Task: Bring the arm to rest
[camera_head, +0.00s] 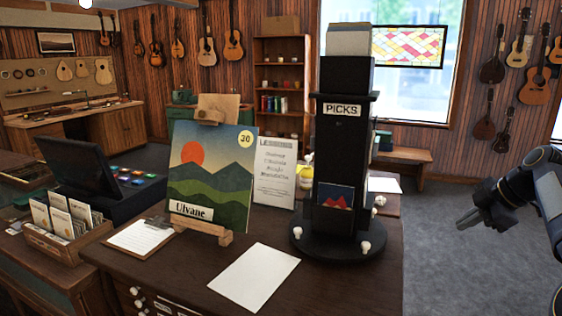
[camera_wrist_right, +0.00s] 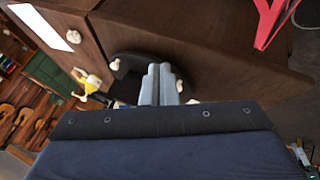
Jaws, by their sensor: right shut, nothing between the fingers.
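My right gripper (camera_head: 472,222) is at the right of the head view, with its arm coming in from the right edge. It is shut and empty, out over the grey floor to the right of the dark counter (camera_head: 330,285). In the right wrist view its two grey fingers (camera_wrist_right: 160,82) lie together, with the dark counter beyond them. My left gripper is not in view.
On the counter stand a black PICKS tower (camera_head: 343,150), a landscape picture on a small easel (camera_head: 210,178), a white sheet (camera_head: 255,276) and a clipboard (camera_head: 140,236). A bench (camera_head: 403,157) stands by the window. The floor (camera_head: 440,260) right of the counter is clear.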

